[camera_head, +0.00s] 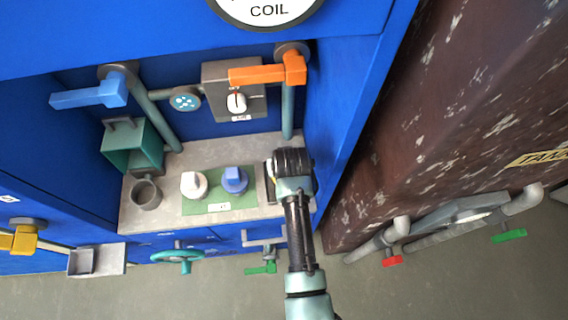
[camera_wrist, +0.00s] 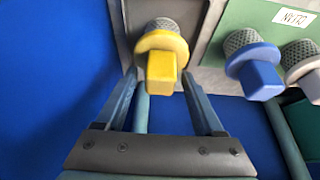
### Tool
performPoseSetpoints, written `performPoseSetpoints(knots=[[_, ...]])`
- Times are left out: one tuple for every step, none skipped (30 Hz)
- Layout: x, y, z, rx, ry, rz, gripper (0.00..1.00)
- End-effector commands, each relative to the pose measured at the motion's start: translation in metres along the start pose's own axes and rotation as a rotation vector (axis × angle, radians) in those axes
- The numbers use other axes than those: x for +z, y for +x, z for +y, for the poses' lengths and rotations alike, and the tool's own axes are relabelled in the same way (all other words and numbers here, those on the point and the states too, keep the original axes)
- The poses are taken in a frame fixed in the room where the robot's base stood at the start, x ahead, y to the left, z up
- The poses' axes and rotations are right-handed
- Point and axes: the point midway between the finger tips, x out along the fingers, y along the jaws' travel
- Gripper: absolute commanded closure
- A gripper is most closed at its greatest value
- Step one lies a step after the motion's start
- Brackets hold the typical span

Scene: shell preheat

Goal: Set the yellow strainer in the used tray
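The yellow strainer (camera_wrist: 161,66), with a yellow block handle, round flange and grey mesh, is in the wrist view. It stands over a dark grey tray-like surface (camera_wrist: 196,10), mesh end away from me. I cannot tell whether the mesh touches that surface, and no label on it is readable. My gripper (camera_wrist: 160,82) is open, its fingers on either side of the yellow handle with visible gaps. In the head view my gripper (camera_head: 290,165) is at the right end of the grey shelf, beside a dark tray edge (camera_head: 269,192). It hides most of the strainer there.
A green mat (camera_head: 219,204) left of my gripper holds a blue strainer (camera_head: 234,180) and a white one (camera_head: 193,185). A grey cup (camera_head: 146,195) and teal box (camera_head: 132,146) are farther left. An orange valve handle (camera_head: 268,74) and blue side wall (camera_head: 342,110) are close by.

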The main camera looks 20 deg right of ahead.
Motion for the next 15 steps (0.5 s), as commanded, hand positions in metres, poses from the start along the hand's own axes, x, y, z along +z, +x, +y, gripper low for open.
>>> performPoseSetpoints(knots=[[0.0,0.0,0.0,0.0,0.0,0.0,0.28],[0.0,0.0,0.0,0.0,0.0,0.0,0.28],[0.0,0.0,0.0,0.0,0.0,0.0,0.28],[0.0,0.0,0.0,0.0,0.0,0.0,0.28],[0.0,0.0,0.0,0.0,0.0,0.0,0.28],[0.0,0.0,0.0,0.0,0.0,0.0,0.28],[0.0,0.0,0.0,0.0,0.0,0.0,0.28],[0.0,-0.001,0.0,0.0,0.0,0.0,0.28],[-0.001,-0.003,0.0,0.0,0.0,0.0,0.28],[-0.002,-0.004,0.0,0.0,0.0,0.0,0.28],[-0.002,-0.005,0.0,0.0,0.0,0.0,0.28],[-0.001,-0.008,0.0,0.0,0.0,0.0,0.28],[-0.002,-0.011,0.0,0.0,0.0,0.001,0.28],[-0.002,-0.015,0.0,0.0,0.0,0.002,0.28],[-0.002,-0.021,0.0,0.0,0.0,0.001,0.28]])
